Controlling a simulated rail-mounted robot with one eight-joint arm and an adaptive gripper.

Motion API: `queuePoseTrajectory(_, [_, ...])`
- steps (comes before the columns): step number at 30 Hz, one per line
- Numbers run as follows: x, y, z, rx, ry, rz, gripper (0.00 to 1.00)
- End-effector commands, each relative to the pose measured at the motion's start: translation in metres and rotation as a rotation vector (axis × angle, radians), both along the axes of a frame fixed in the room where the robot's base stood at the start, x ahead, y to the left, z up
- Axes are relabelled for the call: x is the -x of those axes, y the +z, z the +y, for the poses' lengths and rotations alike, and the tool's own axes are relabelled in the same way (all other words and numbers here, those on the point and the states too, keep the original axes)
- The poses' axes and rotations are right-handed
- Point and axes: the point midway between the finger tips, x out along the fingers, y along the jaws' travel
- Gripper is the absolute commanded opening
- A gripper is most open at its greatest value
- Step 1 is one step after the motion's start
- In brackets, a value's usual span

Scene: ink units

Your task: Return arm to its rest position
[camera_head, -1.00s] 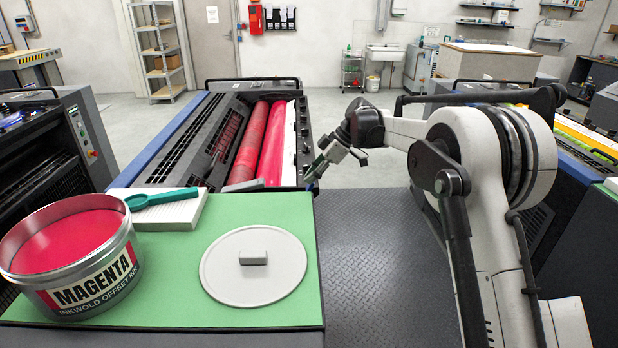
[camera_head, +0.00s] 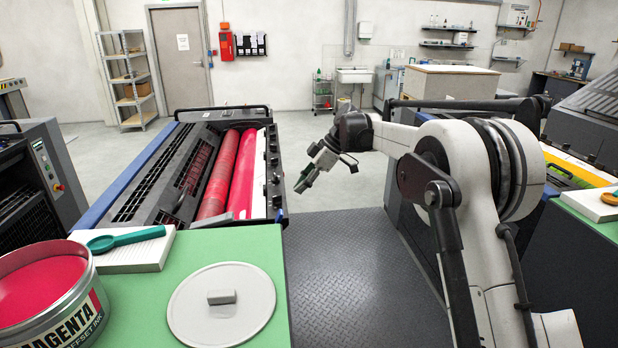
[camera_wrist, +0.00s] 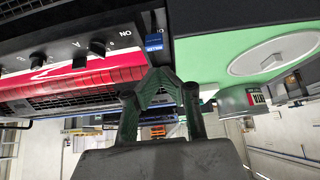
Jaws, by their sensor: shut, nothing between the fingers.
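My gripper (camera_head: 303,186) hangs over the dark walkway plate, just right of the press's side, at the end of my bent arm. It is shut and empty. In the wrist view its two dark fingers (camera_wrist: 160,78) come together in front of the press panel and the green worktop. No object is between them. The joints of my arm stand folded at the right of the head view.
The press ink unit (camera_head: 200,165) with magenta rollers (camera_head: 238,175) is left of my gripper. Walkway plate (camera_head: 350,270) is clear.

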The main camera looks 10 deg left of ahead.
Motion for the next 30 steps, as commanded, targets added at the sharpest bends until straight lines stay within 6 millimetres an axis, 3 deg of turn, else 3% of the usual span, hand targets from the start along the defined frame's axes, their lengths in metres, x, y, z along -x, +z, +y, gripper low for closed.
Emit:
queuePoseTrajectory(5, [0.013,0.021,-0.020,0.034,-0.093,0.012,0.00])
queuePoseTrajectory(14, [0.060,0.068,-0.076,0.118,-0.375,0.040,0.00])
queuePoseTrajectory(21, [0.109,0.093,-0.122,0.166,-0.604,0.054,0.00])
queuePoseTrajectory(30, [0.180,0.108,-0.176,0.195,-0.888,0.060,0.00])
